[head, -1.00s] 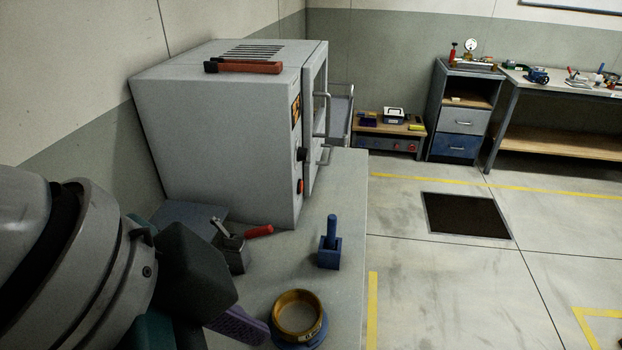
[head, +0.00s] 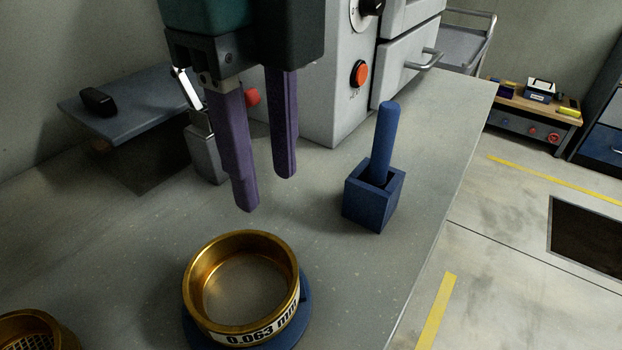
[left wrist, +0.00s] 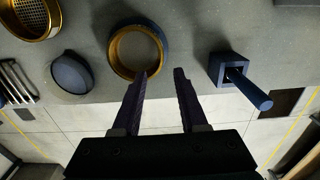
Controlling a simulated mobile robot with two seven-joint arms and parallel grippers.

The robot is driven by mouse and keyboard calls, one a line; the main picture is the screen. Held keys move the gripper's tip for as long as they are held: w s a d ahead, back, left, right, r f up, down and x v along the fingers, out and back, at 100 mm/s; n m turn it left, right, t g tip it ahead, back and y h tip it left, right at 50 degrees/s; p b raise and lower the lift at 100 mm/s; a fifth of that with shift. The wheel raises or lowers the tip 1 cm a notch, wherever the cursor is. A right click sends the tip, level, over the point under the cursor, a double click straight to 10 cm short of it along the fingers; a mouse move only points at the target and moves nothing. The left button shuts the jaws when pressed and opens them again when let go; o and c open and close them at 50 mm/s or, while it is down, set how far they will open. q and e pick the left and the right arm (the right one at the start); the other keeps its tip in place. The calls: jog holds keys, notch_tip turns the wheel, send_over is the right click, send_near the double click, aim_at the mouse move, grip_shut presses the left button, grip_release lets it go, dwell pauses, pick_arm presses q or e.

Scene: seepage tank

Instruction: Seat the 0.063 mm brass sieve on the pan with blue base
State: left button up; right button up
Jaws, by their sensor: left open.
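The brass sieve (head: 240,322), labelled 0.063 mm, stands upright at the front of the bench in the head view. A blue base (head: 298,329) shows beneath it and around its lower edge; the contact between them is mostly hidden. In the left wrist view the sieve (left wrist: 115,62) is a brass ring with blue (left wrist: 164,45) around its outside, just beyond the fingertips. My left gripper (head: 266,193) has two purple fingers, pointing down, spread apart and empty, above and behind the sieve in the head view. My right gripper is not in view.
A blue holder (head: 365,208) with an upright blue rod stands to the right, near the bench edge. Another brass sieve (head: 38,325) is at lower left. A blue disc (left wrist: 72,73) shows in the left wrist view. A grey oven (head: 345,110) stands behind.

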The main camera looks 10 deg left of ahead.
aim_at(275, 238)
pick_arm(q)
jog(key=f, duration=0.2)
jog(key=f+b, duration=0.1)
jog(key=f, duration=0.5)
jog(key=shift+w+a+f, duration=0.1)
jog(key=shift+w+f, duration=0.15)
jog(key=shift+c, duration=0.2)
grip_shut()
dwell(0.9)
